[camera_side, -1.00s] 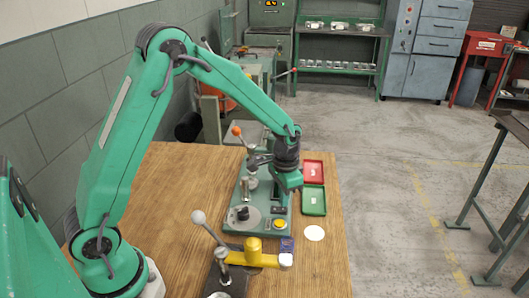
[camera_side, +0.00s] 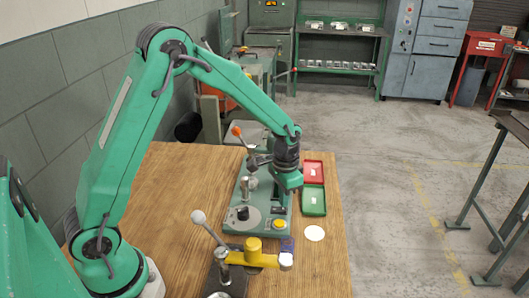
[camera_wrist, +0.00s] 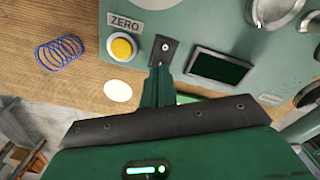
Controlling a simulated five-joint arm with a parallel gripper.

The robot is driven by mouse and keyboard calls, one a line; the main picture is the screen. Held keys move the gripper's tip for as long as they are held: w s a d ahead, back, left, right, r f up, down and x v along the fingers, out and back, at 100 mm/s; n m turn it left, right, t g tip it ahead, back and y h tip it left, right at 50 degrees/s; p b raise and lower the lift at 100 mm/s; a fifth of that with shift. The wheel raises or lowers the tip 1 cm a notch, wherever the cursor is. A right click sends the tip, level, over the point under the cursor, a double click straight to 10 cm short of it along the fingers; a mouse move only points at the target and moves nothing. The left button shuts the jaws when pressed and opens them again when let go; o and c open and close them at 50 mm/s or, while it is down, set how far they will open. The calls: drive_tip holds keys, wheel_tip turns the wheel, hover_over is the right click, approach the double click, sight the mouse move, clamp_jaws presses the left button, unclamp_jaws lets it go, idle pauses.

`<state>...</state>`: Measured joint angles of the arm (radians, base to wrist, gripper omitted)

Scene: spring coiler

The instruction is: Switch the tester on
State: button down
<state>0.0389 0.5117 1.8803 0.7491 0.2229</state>
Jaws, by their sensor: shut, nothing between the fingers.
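The tester (camera_side: 243,213) is a green bench unit with an orange-knobbed lever on the wooden table. In the wrist view its panel (camera_wrist: 215,25) shows a yellow button (camera_wrist: 122,47) marked ZERO, a small switch on a dark plate (camera_wrist: 164,47), and a dark, blank display (camera_wrist: 220,67). My gripper (camera_wrist: 158,74) is shut and empty, its tips right at the lower end of the switch plate. I cannot tell whether they touch it. In the side view my gripper (camera_side: 291,188) is low over the tester's right side.
A red tray (camera_side: 313,170) and a green tray (camera_side: 313,201) lie right of the tester. A white disc (camera_side: 314,233) and a blue spring (camera_wrist: 59,52) are near the front. A yellow-armed device (camera_side: 250,258) with a grey-knobbed lever stands in front.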

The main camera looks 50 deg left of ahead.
drive_tip(key=shift+f, duration=0.9)
idle(0.8)
drive_tip(key=shift+r, duration=3.55)
